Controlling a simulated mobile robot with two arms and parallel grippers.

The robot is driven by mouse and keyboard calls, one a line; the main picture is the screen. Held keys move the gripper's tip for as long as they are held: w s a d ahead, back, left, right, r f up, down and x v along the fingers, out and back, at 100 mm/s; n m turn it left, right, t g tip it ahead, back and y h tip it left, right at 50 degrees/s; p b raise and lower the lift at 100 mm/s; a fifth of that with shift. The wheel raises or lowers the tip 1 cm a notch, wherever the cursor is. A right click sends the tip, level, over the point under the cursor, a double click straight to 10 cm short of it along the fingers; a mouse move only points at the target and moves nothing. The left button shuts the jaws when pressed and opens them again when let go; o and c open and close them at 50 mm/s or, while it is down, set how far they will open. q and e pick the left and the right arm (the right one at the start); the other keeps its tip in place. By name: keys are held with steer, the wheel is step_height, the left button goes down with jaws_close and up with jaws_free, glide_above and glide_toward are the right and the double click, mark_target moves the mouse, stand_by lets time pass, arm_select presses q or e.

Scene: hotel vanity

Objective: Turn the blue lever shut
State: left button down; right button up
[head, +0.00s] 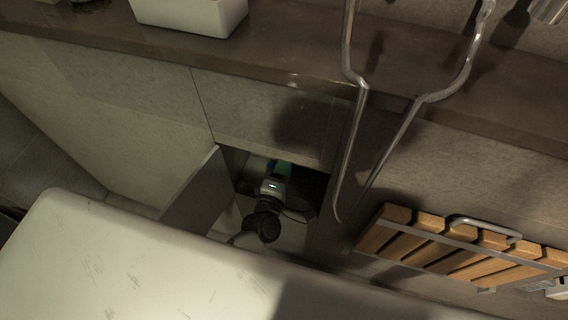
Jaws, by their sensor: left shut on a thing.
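My left gripper (275,178) reaches into the dark open cabinet (309,187) below the counter. Its fingers are shut at a small blue-green piece, which looks like the blue lever (283,168). The fingers and the shadow hide most of the lever, so I cannot tell its angle. Whatever the lever is mounted on is not clear in the dark. My right gripper is not in view.
A grey door panel (200,192) stands open at the left of the cabinet opening. Bent metal rails (355,130) hang in front on the right. A wooden slatted rack (450,250) is at lower right. A white container (195,15) stands on the brown counter (270,60).

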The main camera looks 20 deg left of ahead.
arm_select(q)
steer(key=shift+w+a+r, duration=0.1)
steer(key=shift+a+r, duration=0.1)
steer(key=shift+a, duration=0.15)
steer(key=c, duration=1.1)
jaws_free()
steer(key=shift+d+f, duration=0.1)
steer(key=s, duration=1.1)
steer(key=shift+a, duration=0.2)
